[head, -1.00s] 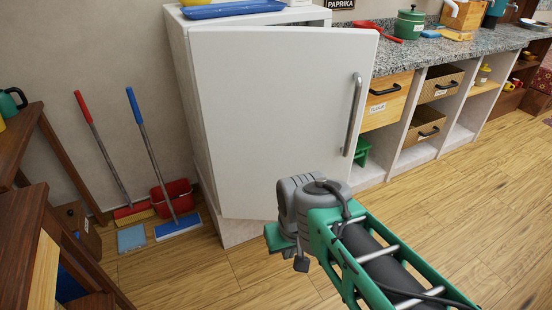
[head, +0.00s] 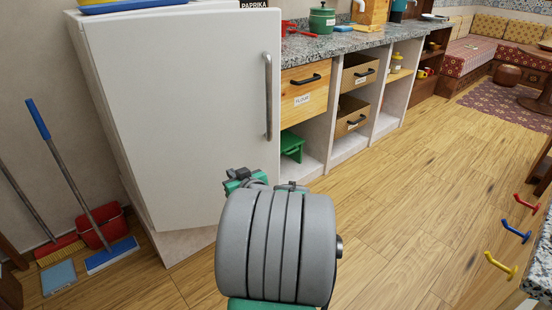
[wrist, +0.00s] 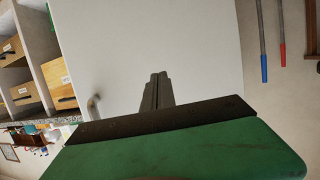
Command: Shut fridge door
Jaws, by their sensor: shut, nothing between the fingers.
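The white fridge door (head: 185,110) fills the left middle of the head view, with its vertical metal handle (head: 268,97) near its right edge. Whether a gap is left between the door and the fridge body (head: 108,130) is hard to tell. My gripper (wrist: 157,76) is shut and empty, its dark fingers pointing at the door (wrist: 195,50) in the wrist view. The handle (wrist: 94,107) is left of the fingers there. In the head view my arm is in front of the door's lower right part and hides most of the gripper. Contact with the door cannot be told.
A granite counter (head: 350,42) with drawers and open shelves runs right of the fridge. A blue-handled broom (head: 70,180) and a red bucket (head: 100,228) stand at the left. Another counter with coloured handles (head: 515,235) is at right. The wooden floor (head: 420,180) between is clear.

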